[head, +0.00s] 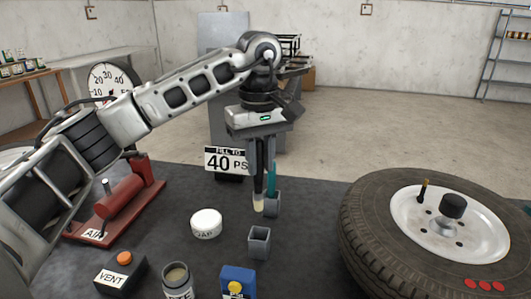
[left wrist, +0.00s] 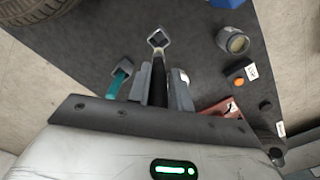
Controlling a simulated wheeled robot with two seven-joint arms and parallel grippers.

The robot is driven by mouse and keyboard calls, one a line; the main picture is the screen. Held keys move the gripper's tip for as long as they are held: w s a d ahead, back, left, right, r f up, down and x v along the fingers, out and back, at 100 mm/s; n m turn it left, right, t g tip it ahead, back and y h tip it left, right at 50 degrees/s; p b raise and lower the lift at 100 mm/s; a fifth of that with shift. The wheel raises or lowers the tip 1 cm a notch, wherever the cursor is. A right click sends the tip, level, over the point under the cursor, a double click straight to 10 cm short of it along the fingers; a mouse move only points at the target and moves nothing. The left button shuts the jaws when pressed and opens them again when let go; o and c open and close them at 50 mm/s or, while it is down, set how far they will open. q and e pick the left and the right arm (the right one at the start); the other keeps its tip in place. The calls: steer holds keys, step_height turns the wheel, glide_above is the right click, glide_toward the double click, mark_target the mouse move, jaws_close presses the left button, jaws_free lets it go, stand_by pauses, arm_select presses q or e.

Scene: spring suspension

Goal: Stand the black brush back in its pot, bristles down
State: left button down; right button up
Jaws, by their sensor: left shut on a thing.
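My left gripper (head: 260,172) points down over the dark table and is shut on the black brush (head: 258,188). The brush hangs upright with its pale bristles down, close beside the far grey pot (head: 274,208), which holds a teal-handled brush (head: 271,180). A second square grey pot (head: 259,244) stands nearer to me and looks empty. The left wrist view shows the black brush (left wrist: 158,80) between the fingers, the empty pot (left wrist: 158,37) beyond it and the teal brush (left wrist: 116,84) to the left. The right gripper is not in view.
A white cap (head: 206,223), an open jar (head: 177,279), a blue box (head: 237,283) and a black VENT box (head: 121,272) stand around the empty pot. A wheel (head: 366,225) fills the right. A red pump (head: 120,200) is at left.

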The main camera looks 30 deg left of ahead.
mark_target(261, 199)
arm_select(q)
steer(key=shift+s+f+b, duration=0.1)
steer(key=shift+f+b, duration=0.2)
steer(key=shift+f, duration=0.25)
step_height(261, 199, down, 3)
steer(key=shift+r+b, duration=0.15)
steer(key=shift+b, duration=0.9)
steer(key=shift+f+b, duration=0.55)
steer(key=shift+f, duration=0.15)
steer(key=shift+f+b, duration=0.85)
steer(key=shift+f, duration=0.45)
steer(key=shift+f+b, duration=0.6)
steer(key=shift+f, duration=0.3)
steer(key=shift+f+b, duration=0.35)
steer(key=shift+f, duration=0.25)
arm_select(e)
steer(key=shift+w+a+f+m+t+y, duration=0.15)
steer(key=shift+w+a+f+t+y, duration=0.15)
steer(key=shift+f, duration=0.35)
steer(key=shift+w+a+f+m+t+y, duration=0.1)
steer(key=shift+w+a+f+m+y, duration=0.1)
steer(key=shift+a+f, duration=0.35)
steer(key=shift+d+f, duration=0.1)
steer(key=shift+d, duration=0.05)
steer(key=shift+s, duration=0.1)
